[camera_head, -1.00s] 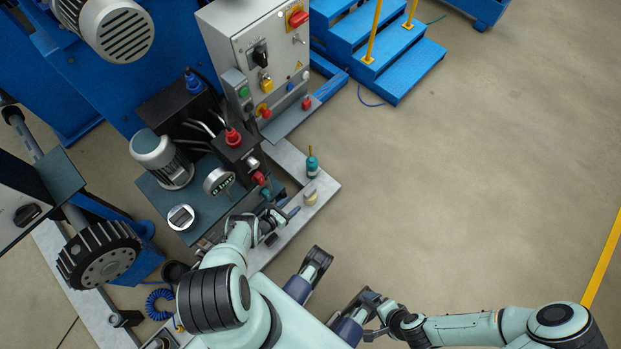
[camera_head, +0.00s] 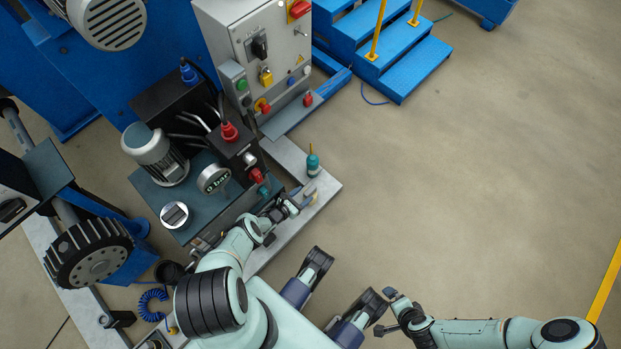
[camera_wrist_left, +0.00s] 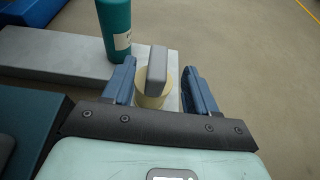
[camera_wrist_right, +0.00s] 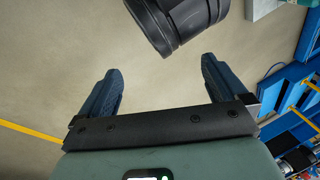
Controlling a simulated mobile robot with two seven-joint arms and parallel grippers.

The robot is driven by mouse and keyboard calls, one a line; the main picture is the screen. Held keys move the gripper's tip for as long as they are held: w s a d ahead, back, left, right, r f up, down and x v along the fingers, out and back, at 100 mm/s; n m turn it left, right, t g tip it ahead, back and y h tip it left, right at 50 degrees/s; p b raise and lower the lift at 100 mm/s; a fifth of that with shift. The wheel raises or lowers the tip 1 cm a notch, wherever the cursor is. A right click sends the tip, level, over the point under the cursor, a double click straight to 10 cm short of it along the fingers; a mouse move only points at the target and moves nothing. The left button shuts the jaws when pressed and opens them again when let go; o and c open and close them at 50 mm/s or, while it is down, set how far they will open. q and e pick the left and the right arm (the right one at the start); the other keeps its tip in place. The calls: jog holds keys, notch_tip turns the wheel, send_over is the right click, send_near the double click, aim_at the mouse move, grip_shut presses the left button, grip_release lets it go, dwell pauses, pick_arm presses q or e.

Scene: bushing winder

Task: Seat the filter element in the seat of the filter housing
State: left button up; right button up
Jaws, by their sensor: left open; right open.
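The filter element appears to be the pale yellow cylinder (camera_wrist_left: 152,98) with a grey upright tab on top, standing on the light grey ledge. In the head view it (camera_head: 313,198) is partly hidden by my left gripper (camera_head: 297,202). The open fingers of the left gripper (camera_wrist_left: 160,88) stand either side of the element in the left wrist view, with gaps showing. My right gripper (camera_head: 384,311) is open and empty over the floor; its spread fingers (camera_wrist_right: 162,72) show in the right wrist view. I cannot tell for certain which part is the filter housing; a round white-rimmed fitting (camera_head: 174,214) sits on the teal unit.
A teal bottle (camera_head: 313,162) stands on the ledge (camera_head: 325,183) just beyond the element. The teal unit with a gauge (camera_head: 213,179), a motor (camera_head: 154,153) and a grey control cabinet (camera_head: 255,50) lie left and behind. The floor to the right is clear.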

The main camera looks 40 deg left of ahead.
aim_at(306, 193)
pick_arm(q)
jog(key=shift+w+f+b, duration=0.5)
jog(key=shift+w+b, duration=0.15)
jog(key=shift+w, duration=0.05)
jog(key=shift+w+f+b, duration=0.45)
jog(key=shift+w+b, duration=0.15)
jog(key=shift+w, duration=0.05)
jog(key=shift+b+x, duration=0.7)
jog(key=shift+x, duration=0.4)
jog(key=shift+r, duration=0.1)
pick_arm(e)
notch_tip(306, 193, down, 6)
jog(key=d, duration=0.2)
jog(key=shift+s+g, duration=0.3)
jog(key=shift+s, duration=0.15)
jog(key=shift+d+r, duration=0.1)
pick_arm(q)
grip_shut()
